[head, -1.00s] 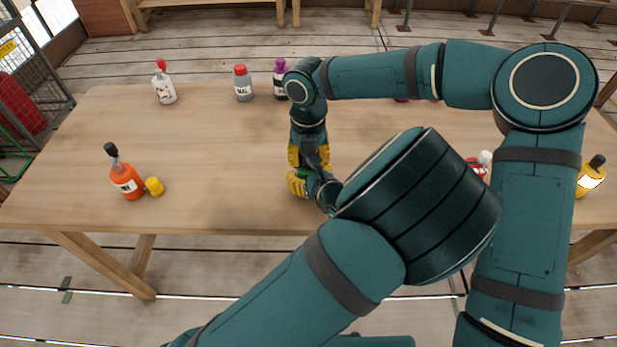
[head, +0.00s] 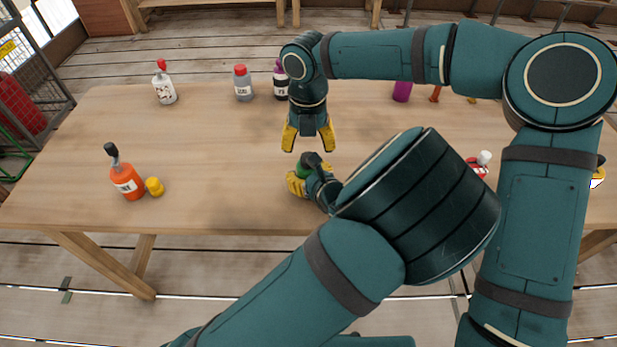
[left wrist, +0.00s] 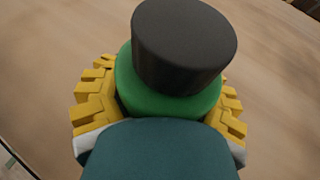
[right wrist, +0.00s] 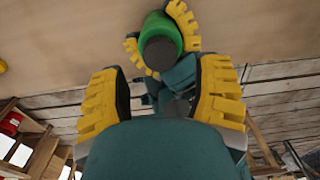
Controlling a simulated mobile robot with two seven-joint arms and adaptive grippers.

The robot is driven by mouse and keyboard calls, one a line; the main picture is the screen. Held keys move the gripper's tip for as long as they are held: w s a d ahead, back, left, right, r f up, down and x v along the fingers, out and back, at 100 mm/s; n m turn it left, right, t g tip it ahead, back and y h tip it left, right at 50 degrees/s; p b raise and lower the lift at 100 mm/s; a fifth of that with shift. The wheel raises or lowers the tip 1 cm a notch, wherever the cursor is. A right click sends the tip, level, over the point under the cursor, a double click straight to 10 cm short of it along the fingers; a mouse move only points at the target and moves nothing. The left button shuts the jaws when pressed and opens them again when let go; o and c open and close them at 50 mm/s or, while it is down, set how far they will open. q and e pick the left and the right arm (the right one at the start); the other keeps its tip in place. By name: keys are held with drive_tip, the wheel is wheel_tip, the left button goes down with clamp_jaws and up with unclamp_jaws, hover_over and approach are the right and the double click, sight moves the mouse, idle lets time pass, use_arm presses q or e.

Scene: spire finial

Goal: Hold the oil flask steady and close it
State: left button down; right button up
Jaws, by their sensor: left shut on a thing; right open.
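The green flask (head: 303,172) is in my left gripper (head: 307,184), low over the near middle of the table. My left gripper is shut around its body, with yellow fingers on both sides in the left wrist view (left wrist: 160,100). A black cap (left wrist: 184,45) sits on top of the green flask in that view; I cannot tell how tightly it is seated. My right gripper (head: 308,148) is open and empty just above the cap, pointing down. In the right wrist view the cap (right wrist: 160,53) and flask (right wrist: 163,27) show beyond its spread fingers.
An orange bottle (head: 127,185) and a yellow cap (head: 154,187) stand at the left. White (head: 165,90), grey (head: 243,85) and purple (head: 281,82) bottles stand at the back. A red bottle (head: 477,168) is at the right, partly hidden by my arms. The table's left middle (head: 220,145) is clear.

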drive_tip(key=o, duration=0.6)
wheel_tip(320, 180, up, 12)
drive_tip(key=shift+w+a, duration=0.1)
drive_tip(key=shift+w, duration=0.05)
idle(0.3)
use_arm(q)
unclamp_jaws()
drive_tip(key=v, duration=1.2)
